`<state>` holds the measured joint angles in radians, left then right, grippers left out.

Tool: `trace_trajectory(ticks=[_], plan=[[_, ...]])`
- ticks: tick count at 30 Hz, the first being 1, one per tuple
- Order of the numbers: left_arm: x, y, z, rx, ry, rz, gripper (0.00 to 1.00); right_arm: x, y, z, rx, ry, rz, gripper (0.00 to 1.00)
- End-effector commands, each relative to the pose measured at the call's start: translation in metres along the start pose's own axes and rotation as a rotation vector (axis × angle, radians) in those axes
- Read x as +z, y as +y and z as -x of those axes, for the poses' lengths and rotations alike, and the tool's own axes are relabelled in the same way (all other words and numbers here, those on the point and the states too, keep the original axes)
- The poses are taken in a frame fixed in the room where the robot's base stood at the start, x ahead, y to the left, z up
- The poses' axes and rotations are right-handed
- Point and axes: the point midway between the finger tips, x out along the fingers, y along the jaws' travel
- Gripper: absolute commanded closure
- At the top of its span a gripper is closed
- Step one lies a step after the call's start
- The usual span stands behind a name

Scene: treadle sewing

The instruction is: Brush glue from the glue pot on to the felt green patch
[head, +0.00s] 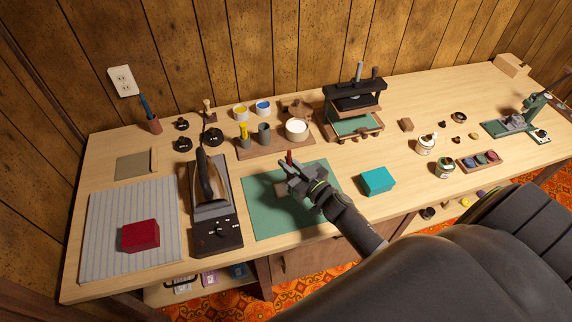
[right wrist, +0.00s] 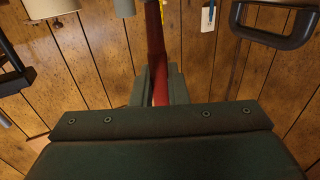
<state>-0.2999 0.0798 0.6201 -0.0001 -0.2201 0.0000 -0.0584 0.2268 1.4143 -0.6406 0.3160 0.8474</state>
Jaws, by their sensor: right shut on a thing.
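My right gripper (head: 296,180) is shut on a red stick-like handle (head: 289,158), probably the glue brush, above the green mat. In the right wrist view the red handle (right wrist: 155,45) stands between the fingers (right wrist: 160,88); no bristles show. A wide pot with a white top (head: 297,126), likely the glue pot, stands on a wooden rack beyond the gripper. The green mat (head: 260,220) lies flat on the bench. No separate green felt patch stands out; the gripper covers part of the mat. My left gripper is not in view.
The wooden rack (head: 262,147) also holds small cups. A press (head: 354,100) stands behind. A dark red block (head: 140,236) sits on a striped pad (head: 105,215).

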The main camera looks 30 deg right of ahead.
Motion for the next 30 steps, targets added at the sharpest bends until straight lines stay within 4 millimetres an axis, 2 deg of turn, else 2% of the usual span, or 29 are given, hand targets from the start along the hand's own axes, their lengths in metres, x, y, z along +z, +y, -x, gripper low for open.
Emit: trace_trajectory(ticks=[21,30], plan=[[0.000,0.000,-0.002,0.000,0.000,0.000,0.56,0.001,0.029,0.013,0.001,-0.002,0.002,1.00],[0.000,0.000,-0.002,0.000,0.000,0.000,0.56,0.001,0.031,0.014,0.001,-0.001,0.000,1.00]])
